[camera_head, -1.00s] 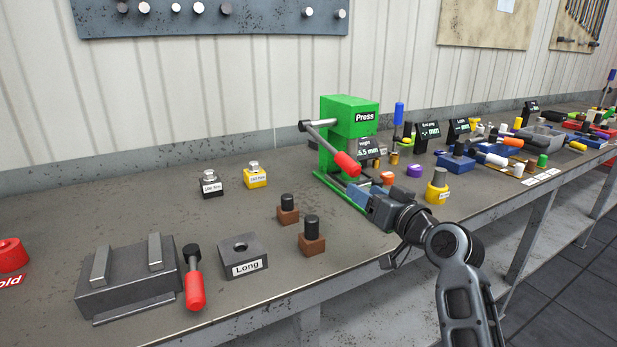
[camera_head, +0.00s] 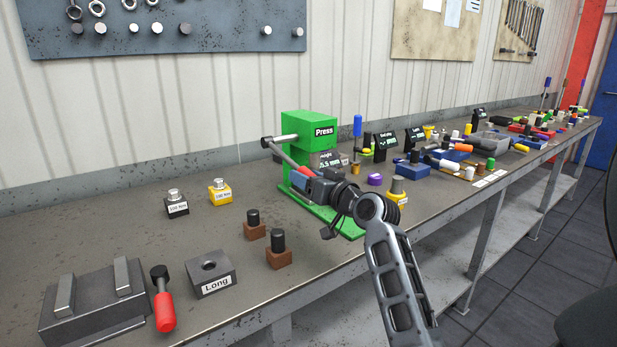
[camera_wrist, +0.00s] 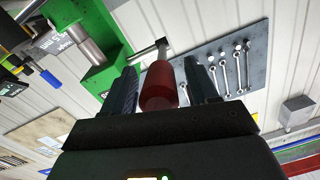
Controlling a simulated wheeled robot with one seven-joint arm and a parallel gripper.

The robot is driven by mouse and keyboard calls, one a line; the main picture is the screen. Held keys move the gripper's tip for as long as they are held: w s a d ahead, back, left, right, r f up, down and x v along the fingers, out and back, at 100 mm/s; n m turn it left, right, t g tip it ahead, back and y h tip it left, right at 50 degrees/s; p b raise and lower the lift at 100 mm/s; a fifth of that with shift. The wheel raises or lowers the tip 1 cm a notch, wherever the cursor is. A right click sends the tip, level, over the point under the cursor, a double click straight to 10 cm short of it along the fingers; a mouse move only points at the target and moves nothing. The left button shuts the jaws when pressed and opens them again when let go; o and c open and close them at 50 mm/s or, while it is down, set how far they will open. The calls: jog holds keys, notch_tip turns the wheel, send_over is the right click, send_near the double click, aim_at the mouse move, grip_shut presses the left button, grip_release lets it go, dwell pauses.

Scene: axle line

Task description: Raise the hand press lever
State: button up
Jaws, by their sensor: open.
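The green hand press (camera_head: 308,128), labelled "Press", stands on the workbench near the wall. Its grey lever (camera_head: 283,156) slopes down toward the front right and ends in a red handle. In the head view my gripper (camera_head: 303,183) is at the lever's handle end and hides most of the handle. In the wrist view the red handle (camera_wrist: 159,86) lies between the two dark fingers of my gripper (camera_wrist: 163,85). The fingers are open, with a gap on each side of the handle. The wrist view also shows the press's green body (camera_wrist: 104,70).
A grey block labelled "Long" (camera_head: 211,273), brown blocks with black pegs (camera_head: 279,257) and a vise-like fixture with a red-handled lever (camera_head: 163,305) lie to the left. Gauges, displays and coloured parts crowd the bench to the right. The bench's front strip is partly bare.

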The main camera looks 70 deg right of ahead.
jog(key=shift+c, duration=0.4)
grip_shut()
